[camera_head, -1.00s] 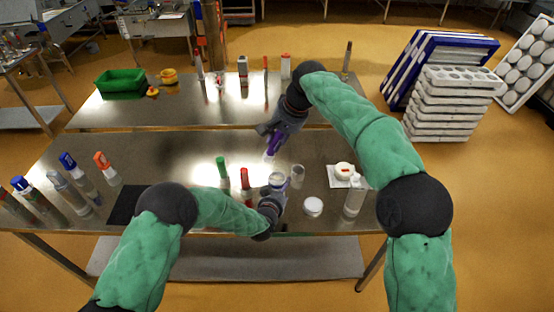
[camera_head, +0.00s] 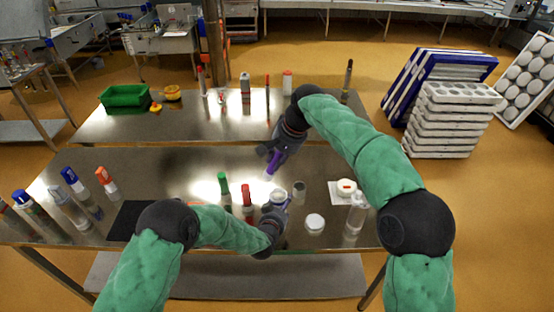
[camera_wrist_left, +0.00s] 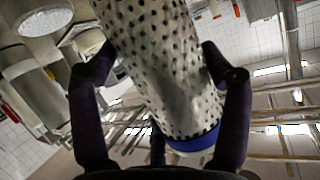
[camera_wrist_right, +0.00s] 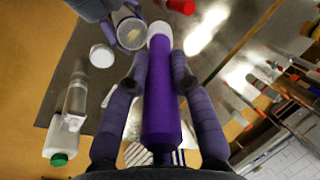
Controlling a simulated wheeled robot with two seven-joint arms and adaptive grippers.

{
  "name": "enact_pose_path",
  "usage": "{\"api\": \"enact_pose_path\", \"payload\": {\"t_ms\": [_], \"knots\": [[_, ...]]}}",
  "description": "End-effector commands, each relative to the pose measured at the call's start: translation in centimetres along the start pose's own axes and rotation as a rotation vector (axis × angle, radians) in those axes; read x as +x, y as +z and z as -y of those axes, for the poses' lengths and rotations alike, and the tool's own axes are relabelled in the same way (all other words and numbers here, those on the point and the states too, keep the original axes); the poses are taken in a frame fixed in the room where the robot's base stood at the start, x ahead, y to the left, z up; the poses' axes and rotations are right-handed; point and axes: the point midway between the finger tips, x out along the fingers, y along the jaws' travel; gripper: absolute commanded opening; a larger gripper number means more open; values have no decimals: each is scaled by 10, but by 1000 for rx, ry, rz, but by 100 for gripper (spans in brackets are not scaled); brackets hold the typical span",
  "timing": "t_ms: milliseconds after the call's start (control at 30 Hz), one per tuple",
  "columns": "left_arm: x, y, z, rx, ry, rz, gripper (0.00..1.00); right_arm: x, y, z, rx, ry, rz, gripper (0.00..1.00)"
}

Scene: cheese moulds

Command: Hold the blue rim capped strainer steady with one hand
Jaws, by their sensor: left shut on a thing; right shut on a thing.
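The strainer is a white cylinder with many dark holes (camera_wrist_left: 165,60) and a blue rim (camera_wrist_left: 196,142). My left gripper (camera_wrist_left: 165,95) is shut around its side in the left wrist view. In the head view my left gripper (camera_head: 277,212) holds it above the front table, with its round end (camera_head: 278,196) facing up. My right gripper (camera_head: 273,160) is shut on a purple rod-like thing with a pale end, farther back above the same table. The purple thing (camera_wrist_right: 161,100) fills the middle of the right wrist view, its white end (camera_wrist_right: 159,38) pointing towards the strainer.
On the front table (camera_head: 180,172) stand a green-capped tube (camera_head: 223,184), a red-capped tube (camera_head: 247,198), a clear cup (camera_head: 299,189), a white disc (camera_head: 315,222) and a clear bottle (camera_head: 356,214). Blue- and orange-capped bottles stand at the left. A dark mat (camera_head: 128,220) lies near the front edge.

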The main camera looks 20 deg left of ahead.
Motion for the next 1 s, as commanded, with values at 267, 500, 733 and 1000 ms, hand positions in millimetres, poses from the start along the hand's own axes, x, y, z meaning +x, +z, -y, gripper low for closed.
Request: {"api": "enact_pose_path", "payload": {"t_ms": [267, 500, 733, 1000], "knots": [[0, 1, 0, 0, 1, 2, 36, 18, 2, -7, 1, 1, 2, 0], [0, 1, 0, 0, 1, 2, 36, 38, 3, -14, 0, 1, 1, 0], [0, 1, 0, 0, 1, 2, 36, 57, 5, -22, 0, 1, 1, 0], [0, 1, 0, 0, 1, 2, 36, 70, 1, -40, 2, 0, -1, 0]]}}
